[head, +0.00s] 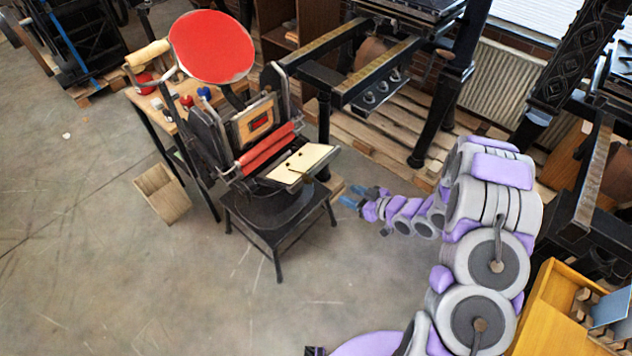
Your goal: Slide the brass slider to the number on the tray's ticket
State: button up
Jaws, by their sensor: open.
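A small hand press (262,150) with a round red disc (212,47) and red rollers (268,150) stands on a low black stand (277,232). A pale tray-like board (312,157) juts out from its front right, with a few small dark marks or parts on it. I cannot make out a brass slider or read a ticket number at this size. My gripper (358,197) has blue fingertips, is open and looks empty. It is to the lower right of the pale board, apart from it in the picture.
A wooden side table (150,97) with small red and blue items stands left of the press. An open wooden box (162,194) lies on the floor. Larger black presses and pallets (350,130) fill the back. A yellow cabinet (562,310) is at lower right. The front floor is clear.

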aim_at(310, 181)
jog(key=b+x, duration=0.2)
jog(key=x, duration=1.2)
jog(key=shift+w+a+f, duration=0.1)
jog(key=shift+a+f, duration=0.2)
jog(key=shift+x, duration=1.05)
jog(key=shift+a+r, duration=0.1)
